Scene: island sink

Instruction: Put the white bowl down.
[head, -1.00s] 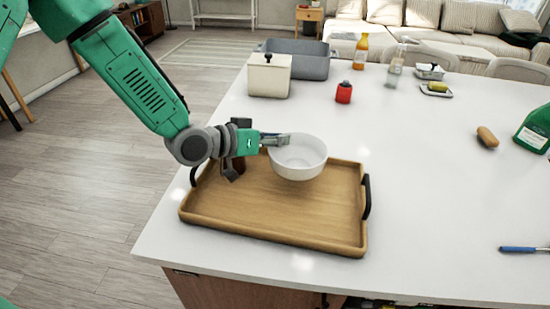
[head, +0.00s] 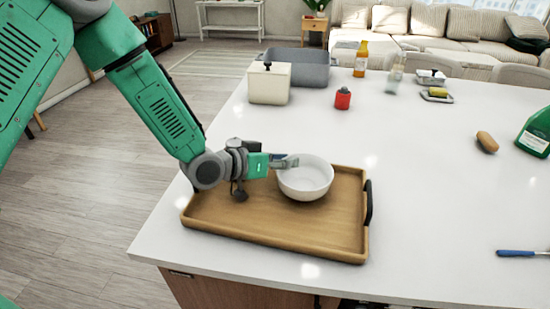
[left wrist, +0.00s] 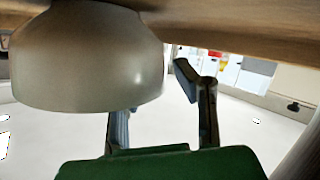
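The white bowl (head: 305,179) is upright over the right back part of the wooden tray (head: 270,236) and appears to rest on it. My left gripper (head: 285,161) is at the bowl's left rim. In the left wrist view, the bowl (left wrist: 85,60) shows upside down below the tray's wood (left wrist: 235,25). The left gripper's fingers (left wrist: 160,105) are spread there. One finger is partly hidden behind the bowl's wall; the other is outside, with a gap to the bowl. My right gripper is not in view.
The tray's black handle (head: 368,202) is at its right end. A white canister (head: 269,86), a grey bin (head: 305,70) and a red jar (head: 343,99) stand behind.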

